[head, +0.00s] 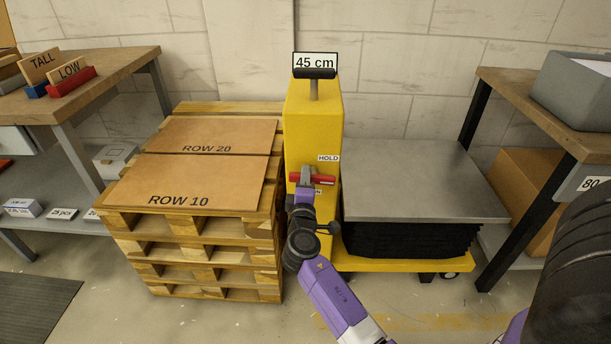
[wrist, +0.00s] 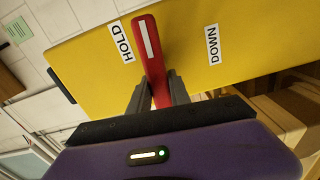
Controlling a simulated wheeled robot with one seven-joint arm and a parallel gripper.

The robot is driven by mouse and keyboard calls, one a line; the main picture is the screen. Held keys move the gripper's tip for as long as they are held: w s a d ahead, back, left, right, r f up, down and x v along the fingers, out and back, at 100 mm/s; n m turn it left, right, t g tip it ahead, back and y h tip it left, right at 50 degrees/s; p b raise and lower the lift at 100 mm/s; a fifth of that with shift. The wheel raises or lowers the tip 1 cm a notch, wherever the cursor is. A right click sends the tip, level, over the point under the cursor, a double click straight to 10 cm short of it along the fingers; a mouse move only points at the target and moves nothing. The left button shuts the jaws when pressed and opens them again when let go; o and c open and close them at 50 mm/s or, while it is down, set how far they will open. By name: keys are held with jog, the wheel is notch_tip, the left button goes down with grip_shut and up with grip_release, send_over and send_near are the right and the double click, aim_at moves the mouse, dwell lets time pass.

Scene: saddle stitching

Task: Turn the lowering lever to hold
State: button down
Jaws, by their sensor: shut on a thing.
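The red lowering lever (head: 322,180) lies roughly level on the front of the yellow lift column (head: 314,125). The HOLD label (head: 328,158) is above it and the partly hidden DOWN label (head: 325,191) is below it. In the wrist view the red lever (wrist: 149,45) with its white stripe lies between HOLD (wrist: 122,42) and DOWN (wrist: 212,45), nearer HOLD. My gripper (wrist: 157,92) is shut on the lever, one finger on each side. In the head view my gripper (head: 305,180) covers part of the lever.
A pallet stack (head: 200,225) with ROW 10 and ROW 20 boards stands left of the column. The lift's grey platform (head: 415,180) is on the right. A 45 cm sign (head: 315,62) tops the column. Workbenches flank both sides.

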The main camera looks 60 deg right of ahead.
jog(key=shift+f+n, duration=0.2)
jog(key=shift+n, duration=0.4)
jog(key=c, duration=1.2)
grip_release()
jog(key=v, duration=0.8)
jog(key=shift+p, duration=0.35)
jog(key=shift+w, duration=0.1)
